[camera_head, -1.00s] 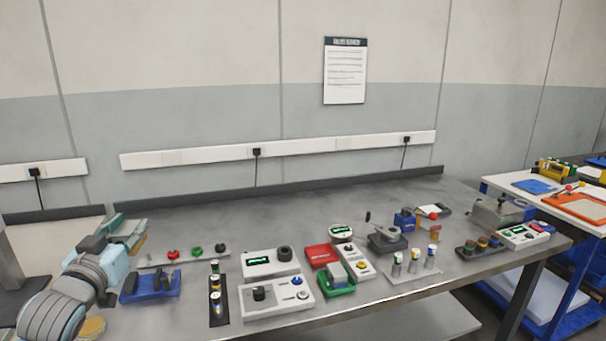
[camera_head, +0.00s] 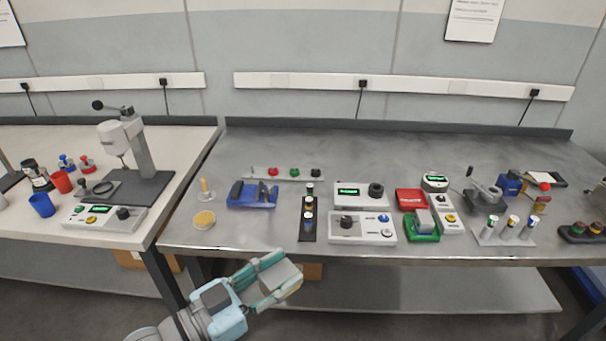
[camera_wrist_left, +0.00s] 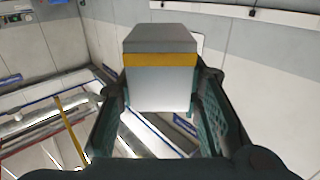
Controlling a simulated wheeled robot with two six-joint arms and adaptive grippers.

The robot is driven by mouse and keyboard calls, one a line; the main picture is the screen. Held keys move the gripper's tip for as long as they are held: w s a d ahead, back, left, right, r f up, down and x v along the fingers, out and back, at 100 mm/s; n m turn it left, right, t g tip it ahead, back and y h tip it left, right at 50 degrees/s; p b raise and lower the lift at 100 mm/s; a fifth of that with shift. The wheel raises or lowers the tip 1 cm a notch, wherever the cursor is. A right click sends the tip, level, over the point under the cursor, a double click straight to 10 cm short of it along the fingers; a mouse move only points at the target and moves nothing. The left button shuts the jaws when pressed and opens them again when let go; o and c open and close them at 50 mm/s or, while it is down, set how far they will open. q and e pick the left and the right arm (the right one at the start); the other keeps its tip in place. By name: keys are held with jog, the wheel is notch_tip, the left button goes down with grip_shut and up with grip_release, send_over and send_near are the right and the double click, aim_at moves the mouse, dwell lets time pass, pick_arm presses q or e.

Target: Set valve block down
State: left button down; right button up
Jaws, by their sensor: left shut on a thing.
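The valve block (camera_head: 283,279) is a pale grey block; in the left wrist view (camera_wrist_left: 160,88) it shows a grey top and a yellow band. My left gripper (camera_head: 273,280) is shut on it, with one finger on each side. In the head view, gripper and block appear below the front edge of the metal workbench (camera_head: 400,158), over the floor and lower shelf, apart from the top. The block's underside is hidden. My right gripper is not in view.
A blue fixture (camera_head: 252,195), a black strip with buttons (camera_head: 309,230), control boxes (camera_head: 361,229) and a yellow round pad (camera_head: 204,220) stand along the bench front. A white bench with a press (camera_head: 135,150) is at left. The metal bench's back strip is mostly clear.

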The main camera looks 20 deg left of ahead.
pick_arm(q)
jog(key=w+a+r+n+t+y+b, duration=0.1)
jog(key=w+a+r+n+y+b, duration=0.15)
jog(key=w+a+r, duration=0.4)
jog(key=w+a+r+n+t+y+b, duration=0.1)
jog(key=w+a+r+y, duration=0.15)
jog(key=w, duration=0.65)
jog(key=w+a+f+n+y, duration=0.2)
jog(key=a+n+y, duration=0.1)
jog(key=a, duration=0.4)
jog(key=w+a+f+n+y, duration=0.1)
jog(key=w+a+n+y, duration=0.2)
jog(key=a+y, duration=0.3)
jog(key=a, duration=0.2)
jog(key=shift+w+a+f+g+y, duration=0.3)
jog(key=shift+w+f+g, duration=0.05)
jog(key=shift+f+g, duration=0.05)
jog(key=shift+f, duration=0.1)
notch_tip(320, 180, down, 20)
jog(key=b, duration=0.8)
jog(key=shift+r, duration=0.3)
jog(key=shift+f, duration=0.1)
